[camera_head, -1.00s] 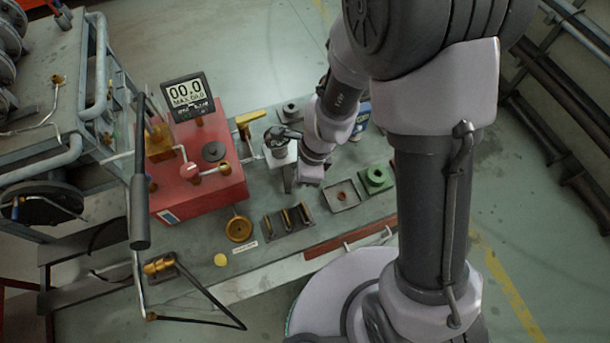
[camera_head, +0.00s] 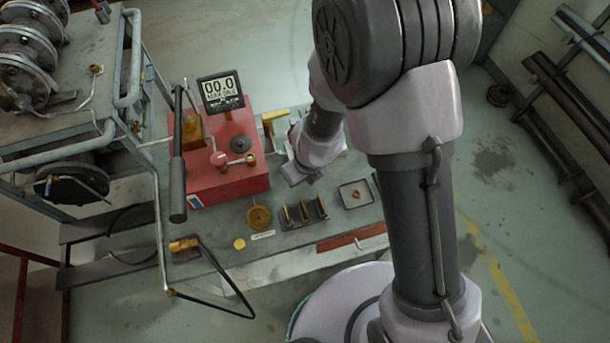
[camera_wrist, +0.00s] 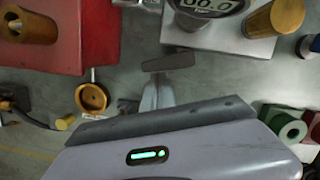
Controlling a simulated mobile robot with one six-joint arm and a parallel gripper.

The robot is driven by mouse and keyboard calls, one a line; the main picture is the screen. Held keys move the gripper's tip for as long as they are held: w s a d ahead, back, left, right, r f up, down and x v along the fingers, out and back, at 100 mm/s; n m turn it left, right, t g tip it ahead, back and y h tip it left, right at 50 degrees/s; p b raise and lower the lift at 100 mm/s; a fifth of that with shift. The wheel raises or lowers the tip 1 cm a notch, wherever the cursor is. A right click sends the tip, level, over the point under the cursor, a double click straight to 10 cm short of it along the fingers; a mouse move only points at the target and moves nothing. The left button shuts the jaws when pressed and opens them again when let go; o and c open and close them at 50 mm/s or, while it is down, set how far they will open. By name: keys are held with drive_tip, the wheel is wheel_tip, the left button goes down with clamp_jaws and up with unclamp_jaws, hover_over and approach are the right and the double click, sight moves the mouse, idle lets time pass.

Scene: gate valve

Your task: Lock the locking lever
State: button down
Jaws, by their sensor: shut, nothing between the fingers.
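My gripper shows in the wrist view (camera_wrist: 158,88) with its fingers together and empty. A dark grey bar (camera_wrist: 168,62), possibly the locking lever, lies crosswise just beyond the fingertips; I cannot tell whether they touch it. Above it is a pale block (camera_wrist: 220,38) with a round gauge (camera_wrist: 208,6) reading 00.0. In the head view my gripper (camera_head: 295,177) is low over the bench, to the right of the red box (camera_head: 235,180). My wrist hides most of the pale block and any lever beside it there.
A brass handwheel (camera_head: 259,217), a slotted rack (camera_head: 303,214) and a tray (camera_head: 355,194) stand along the bench front. A green block (camera_wrist: 287,127) is at the right in the wrist view. A long dark handle (camera_head: 178,155) rises at the left of the red box.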

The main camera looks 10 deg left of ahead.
drive_tip(key=shift+w, duration=0.1)
drive_tip(key=shift+w+d+p, duration=0.25)
drive_tip(key=shift+w+p, duration=0.15)
drive_tip(key=shift+w, duration=0.2)
idle(0.3)
